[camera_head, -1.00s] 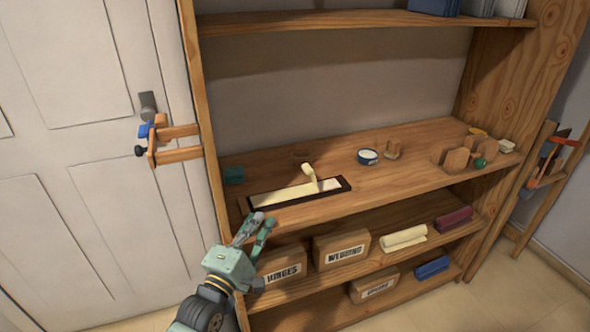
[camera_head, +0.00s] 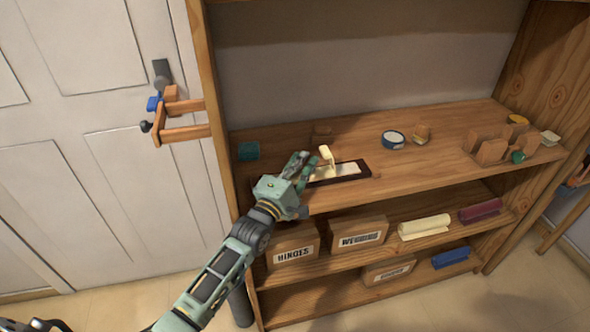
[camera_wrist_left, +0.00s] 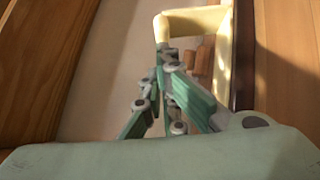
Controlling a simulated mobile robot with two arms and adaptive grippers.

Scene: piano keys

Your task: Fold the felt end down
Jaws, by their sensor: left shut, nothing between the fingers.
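My left gripper (camera_head: 304,160) is over the board's left part, just left of the raised end, and hides much of the strip. In the left wrist view the raised felt end (camera_wrist_left: 197,22) is just beyond my left fingertips (camera_wrist_left: 168,52), which are closed together and empty. I cannot tell whether they touch the felt. My right gripper is out of view.
A teal block (camera_head: 248,151) lies left on the shelf (camera_head: 440,150). A round blue-and-white tin (camera_head: 393,139) and wooden blocks (camera_head: 490,151) stand to the right. Labelled boxes (camera_head: 357,236) and cloth rolls (camera_head: 424,227) lie below.

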